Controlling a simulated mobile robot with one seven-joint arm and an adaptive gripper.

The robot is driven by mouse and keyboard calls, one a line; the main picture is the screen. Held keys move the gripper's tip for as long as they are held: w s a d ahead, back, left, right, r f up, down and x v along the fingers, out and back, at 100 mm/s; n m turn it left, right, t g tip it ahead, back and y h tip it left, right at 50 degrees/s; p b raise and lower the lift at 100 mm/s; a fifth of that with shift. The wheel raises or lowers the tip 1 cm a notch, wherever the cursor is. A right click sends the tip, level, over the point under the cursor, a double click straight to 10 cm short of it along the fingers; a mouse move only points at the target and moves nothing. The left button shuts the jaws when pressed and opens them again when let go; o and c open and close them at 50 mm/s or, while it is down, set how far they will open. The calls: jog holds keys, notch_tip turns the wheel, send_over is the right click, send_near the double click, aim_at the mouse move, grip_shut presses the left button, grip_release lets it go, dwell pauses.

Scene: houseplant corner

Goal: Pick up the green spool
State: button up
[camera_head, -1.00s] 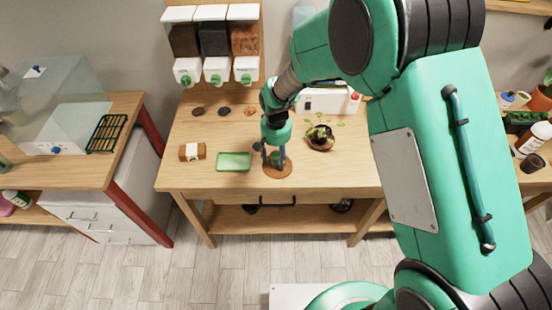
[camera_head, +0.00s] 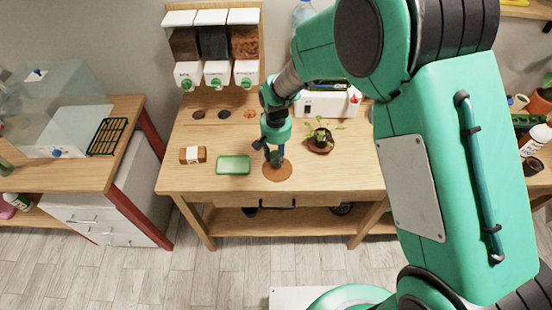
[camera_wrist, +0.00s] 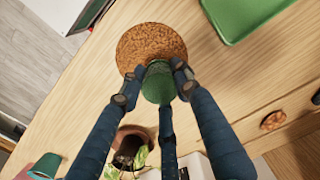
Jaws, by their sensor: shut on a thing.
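The green spool (camera_wrist: 157,84) shows in the wrist view between the fingertips of my gripper (camera_wrist: 156,88). My gripper is shut on it. The round brown cork mat (camera_wrist: 150,40) lies beyond the spool on the wooden bench. In the head view my gripper (camera_head: 274,156) points down over the cork mat (camera_head: 277,173), with the mat's surface largely uncovered. The spool is mostly hidden by the fingers there. The fingers appear raised above the mat.
A potted plant (camera_head: 320,139) stands to the right. Dispensers (camera_head: 215,70) and a white box (camera_head: 325,103) stand behind. The bench front is clear.

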jog(key=s+d+r+p, duration=0.1)
jog(key=s+d, duration=0.1)
jog(key=s, duration=0.5)
jog(key=s+d+r+p, duration=0.1)
jog(key=s+d, duration=0.2)
jog(key=s, duration=0.5)
jog(key=shift+r, duration=0.3)
